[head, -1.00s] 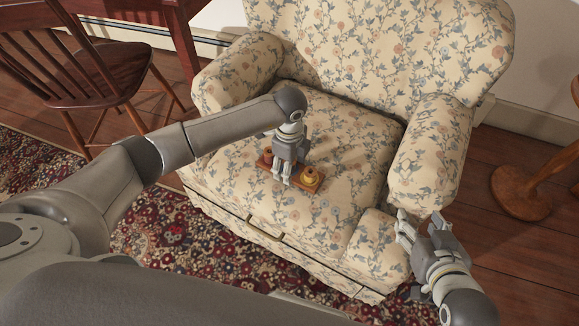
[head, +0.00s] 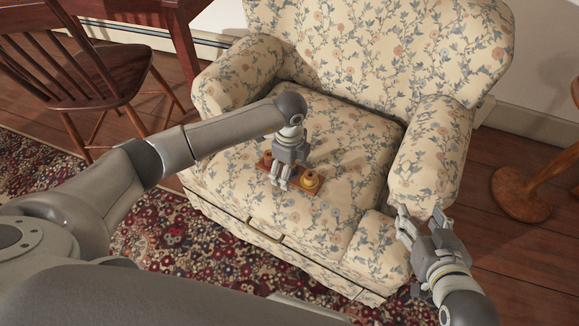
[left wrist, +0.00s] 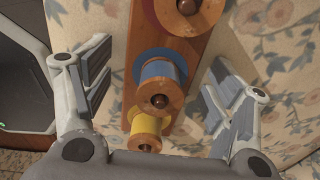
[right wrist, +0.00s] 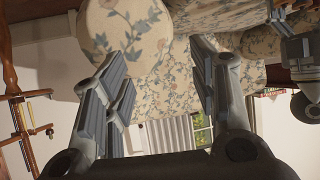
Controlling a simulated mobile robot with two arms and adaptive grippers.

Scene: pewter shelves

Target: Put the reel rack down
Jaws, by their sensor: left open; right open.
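The reel rack (head: 296,187) is a wooden board with reels on it, lying on the seat of the floral armchair (head: 346,146). In the left wrist view the rack (left wrist: 189,51) carries a red, a blue (left wrist: 160,80) and a yellow reel (left wrist: 149,131). My left gripper (head: 280,184) is over the rack's middle and hides part of it. In the left wrist view its open fingers (left wrist: 160,88) stand on either side of the rack, with gaps showing. My right gripper (head: 420,214) is open and empty by the front of the chair's right arm.
A wooden chair (head: 78,66) stands at the left. A wooden stand's round base (head: 521,193) is at the right. A patterned rug (head: 165,240) covers the floor in front. The seat around the rack is clear, with the armrests on both sides.

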